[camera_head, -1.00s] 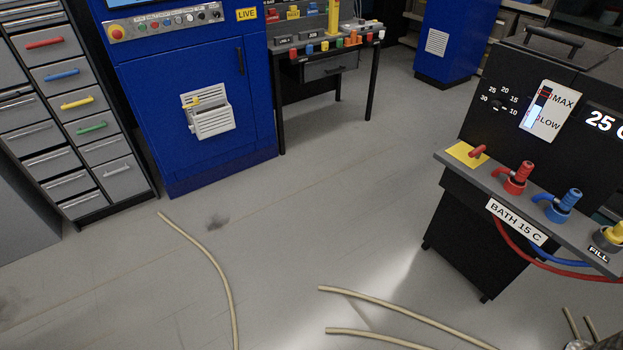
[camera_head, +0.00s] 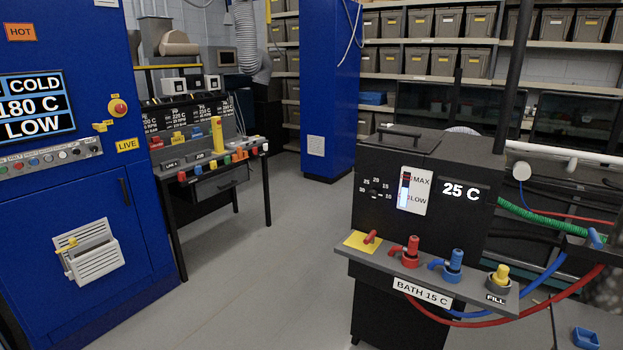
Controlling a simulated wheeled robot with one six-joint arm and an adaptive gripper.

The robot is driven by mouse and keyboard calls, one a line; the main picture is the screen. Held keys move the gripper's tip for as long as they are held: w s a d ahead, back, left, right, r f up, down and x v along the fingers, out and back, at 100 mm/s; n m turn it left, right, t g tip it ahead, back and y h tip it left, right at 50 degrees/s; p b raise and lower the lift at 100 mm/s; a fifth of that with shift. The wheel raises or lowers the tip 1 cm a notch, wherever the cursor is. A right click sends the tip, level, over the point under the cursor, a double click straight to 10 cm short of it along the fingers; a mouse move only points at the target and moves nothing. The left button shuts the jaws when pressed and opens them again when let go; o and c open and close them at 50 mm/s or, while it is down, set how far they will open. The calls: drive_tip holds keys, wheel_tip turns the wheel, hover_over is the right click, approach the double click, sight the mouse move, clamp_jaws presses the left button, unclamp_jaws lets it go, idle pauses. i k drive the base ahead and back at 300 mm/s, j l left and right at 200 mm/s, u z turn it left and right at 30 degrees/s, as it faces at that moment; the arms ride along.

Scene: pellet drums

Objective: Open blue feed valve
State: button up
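The blue feed valve (camera_head: 453,263) stands on the front shelf of a black bath unit (camera_head: 425,215), right of a red valve (camera_head: 410,252). Its blue handle points left, to my eye, across the shelf. A blue hose (camera_head: 540,297) runs from below the shelf to the right. A yellow fill cap (camera_head: 500,274) is to the right of the blue valve. The unit's display reads 25 C and the label below reads BATH 15 C. My gripper is not in view.
A small red lever (camera_head: 370,237) sits on a yellow plate at the shelf's left end. A blue cabinet (camera_head: 75,200) stands at the left, with a bench (camera_head: 222,180) behind it. Shelves with bins (camera_head: 445,55) line the back. The grey floor (camera_head: 255,290) between is clear.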

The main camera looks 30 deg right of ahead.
sight(593, 238)
drive_tip(key=z, duration=2)
